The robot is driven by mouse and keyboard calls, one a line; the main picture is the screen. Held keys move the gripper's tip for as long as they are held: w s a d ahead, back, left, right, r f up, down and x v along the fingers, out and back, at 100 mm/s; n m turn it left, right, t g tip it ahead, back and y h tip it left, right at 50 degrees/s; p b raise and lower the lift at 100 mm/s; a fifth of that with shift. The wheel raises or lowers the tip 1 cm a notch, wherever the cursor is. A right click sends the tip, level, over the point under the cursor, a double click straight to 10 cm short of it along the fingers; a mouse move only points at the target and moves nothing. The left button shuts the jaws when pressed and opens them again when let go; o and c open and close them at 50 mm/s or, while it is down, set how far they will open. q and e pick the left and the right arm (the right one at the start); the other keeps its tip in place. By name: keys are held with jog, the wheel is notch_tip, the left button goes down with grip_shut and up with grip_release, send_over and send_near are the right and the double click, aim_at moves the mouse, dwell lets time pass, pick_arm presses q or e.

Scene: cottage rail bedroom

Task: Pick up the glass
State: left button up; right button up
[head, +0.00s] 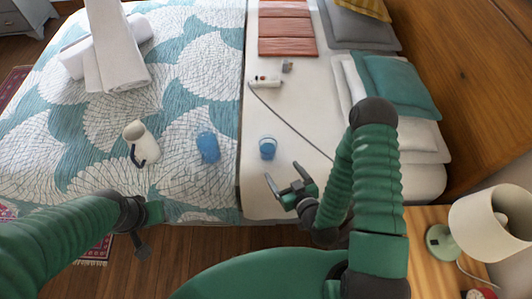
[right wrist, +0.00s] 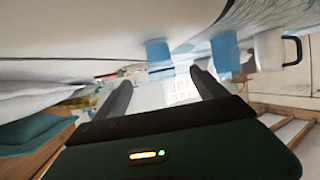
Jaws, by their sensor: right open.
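Two blue glass-like vessels are on the bed. The right one (head: 268,148) stands on the white sheet and shows a pale rim; the left one (head: 208,147) is on the patterned quilt. Both also show in the tilted right wrist view, one nearer the middle (right wrist: 158,53) and one to its right (right wrist: 225,53). I cannot tell which is the glass of the task. My right gripper (head: 284,178) is open and empty, just below the right blue vessel, apart from it. It also shows in the right wrist view (right wrist: 161,84). My left gripper (head: 142,240) hangs by the bed's near edge; its jaws are unclear.
A white mug (head: 141,142) with a dark blue handle is left of the vessels. A white device (head: 265,81) with a cord lies beyond them. Folded towels (head: 112,60) are at the back left, pillows (head: 402,85) at the right. A lamp (head: 495,225) stands on the bedside table.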

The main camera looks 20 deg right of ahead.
jog(key=b+x, duration=0.3)
jog(key=shift+s+f+b, duration=0.1)
jog(key=shift+f+b, duration=0.2)
jog(key=shift+f, duration=0.05)
jog(key=b, duration=0.6)
send_near(265, 143)
jog(key=f, duration=0.1)
jog(key=d+f, duration=0.1)
jog(key=shift+d+f, duration=0.15)
jog(key=shift+f, duration=0.15)
jog(key=w+b, duration=0.1)
jog(key=b, duration=0.2)
jog(key=shift+w+f, duration=0.2)
jog(key=w+a, duration=0.2)
jog(key=w, duration=0.1)
jog(key=shift+w, duration=0.15)
jog(key=x, duration=0.4)
jog(key=shift+w+d+r, duration=0.1)
jog(key=shift+r, duration=0.25)
jog(key=shift+w, duration=0.35)
jog(key=shift+c, duration=0.9)
jog(key=shift+s, duration=0.1)
jog(key=shift+c, duration=1.2)
jog(key=c, duration=1.3)
jog(key=shift+r, duration=0.15)
